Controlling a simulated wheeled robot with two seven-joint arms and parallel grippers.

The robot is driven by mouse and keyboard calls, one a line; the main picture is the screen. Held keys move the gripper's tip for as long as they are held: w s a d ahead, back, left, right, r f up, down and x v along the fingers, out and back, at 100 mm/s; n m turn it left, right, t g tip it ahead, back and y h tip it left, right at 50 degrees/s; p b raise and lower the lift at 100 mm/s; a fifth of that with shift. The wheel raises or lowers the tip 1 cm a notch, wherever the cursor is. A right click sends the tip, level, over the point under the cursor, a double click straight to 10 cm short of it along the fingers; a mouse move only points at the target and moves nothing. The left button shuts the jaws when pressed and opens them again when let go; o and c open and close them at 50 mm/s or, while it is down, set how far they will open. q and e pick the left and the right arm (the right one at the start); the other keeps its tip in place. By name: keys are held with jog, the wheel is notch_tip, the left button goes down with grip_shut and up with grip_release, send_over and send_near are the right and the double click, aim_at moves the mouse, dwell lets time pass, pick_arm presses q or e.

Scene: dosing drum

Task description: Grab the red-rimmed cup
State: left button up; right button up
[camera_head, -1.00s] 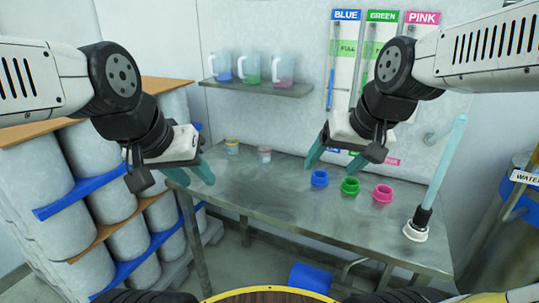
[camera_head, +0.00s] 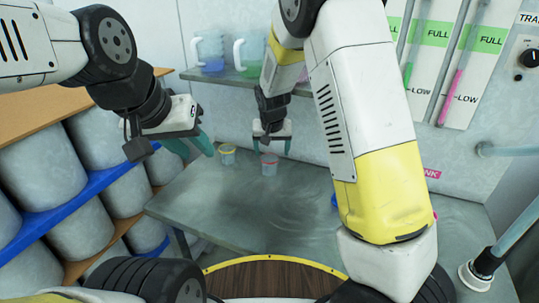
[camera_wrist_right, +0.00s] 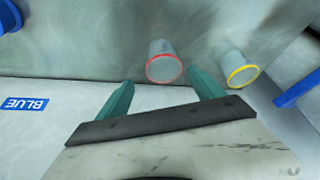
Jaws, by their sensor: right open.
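The red-rimmed cup (camera_head: 269,165) stands on the metal table in the head view, a small translucent grey cup. In the right wrist view the red-rimmed cup (camera_wrist_right: 164,63) lies ahead of and between the tips of my right gripper (camera_wrist_right: 158,88), which is open and empty. In the head view my right gripper (camera_head: 271,147) is just above and behind the cup. A yellow-rimmed cup (camera_head: 227,154) stands to its left and also shows in the right wrist view (camera_wrist_right: 236,70). My left gripper (camera_head: 196,147) is left of both cups, its fingers apart with nothing visible between them.
A shelf (camera_head: 250,80) with jugs is on the back wall above the table (camera_head: 230,205). Racked drums (camera_head: 50,165) stand at the left. A hose wand (camera_head: 490,262) is at the right. The front of the table is clear.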

aim_at(269, 161)
jog(key=x, duration=0.6)
jog(key=shift+s+a+f, duration=0.1)
jog(key=shift+a+f, duration=0.3)
jog(key=shift+f, duration=0.1)
jog(key=c, duration=1.4)
jog(key=shift+r, duration=0.15)
